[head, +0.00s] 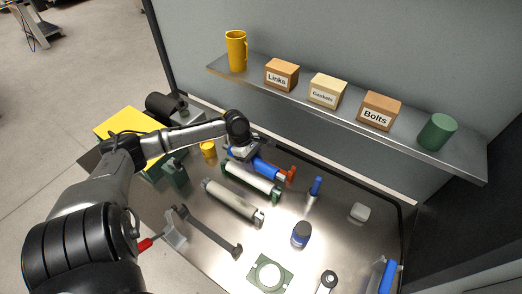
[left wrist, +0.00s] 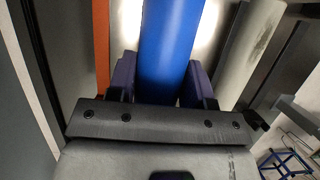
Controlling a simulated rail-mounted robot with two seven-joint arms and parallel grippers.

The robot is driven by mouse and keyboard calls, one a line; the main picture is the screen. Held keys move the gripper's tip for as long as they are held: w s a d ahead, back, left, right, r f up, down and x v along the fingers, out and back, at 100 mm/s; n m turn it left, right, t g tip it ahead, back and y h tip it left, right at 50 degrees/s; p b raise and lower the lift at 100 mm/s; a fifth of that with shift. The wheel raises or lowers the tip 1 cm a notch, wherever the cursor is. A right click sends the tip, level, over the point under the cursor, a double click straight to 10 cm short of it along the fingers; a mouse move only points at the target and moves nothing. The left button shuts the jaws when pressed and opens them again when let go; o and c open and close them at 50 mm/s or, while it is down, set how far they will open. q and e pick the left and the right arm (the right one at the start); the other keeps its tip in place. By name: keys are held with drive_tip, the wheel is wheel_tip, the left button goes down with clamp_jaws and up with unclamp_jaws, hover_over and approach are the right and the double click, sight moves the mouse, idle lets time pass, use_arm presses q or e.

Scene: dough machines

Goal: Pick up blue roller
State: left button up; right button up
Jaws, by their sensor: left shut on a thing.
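The blue roller (head: 266,168) lies at the back of the metal workbench, behind a pale roller with green ends (head: 249,182). My left gripper (head: 243,153) is over its left part, coming down from above. In the left wrist view the blue roller (left wrist: 171,45) runs between the two dark fingers of my left gripper (left wrist: 161,85), which are shut on it. The gripper hides part of the roller in the head view. I cannot tell whether the roller is clear of the bench. My right gripper is not in view.
A grey roller (head: 232,201) lies in front. An orange-red tool (head: 291,175) is near the roller's right end. A blue-handled tool (head: 316,187) and a dark blue jar (head: 301,235) stand to the right. A shelf (head: 330,111) with boxes overhangs behind.

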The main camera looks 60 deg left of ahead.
use_arm(q)
drive_tip(key=s+d+p, duration=0.2)
drive_tip(key=s+d, duration=0.2)
drive_tip(key=s, duration=0.4)
drive_tip(key=shift+d, duration=0.15)
drive_tip(key=shift+s, duration=0.1)
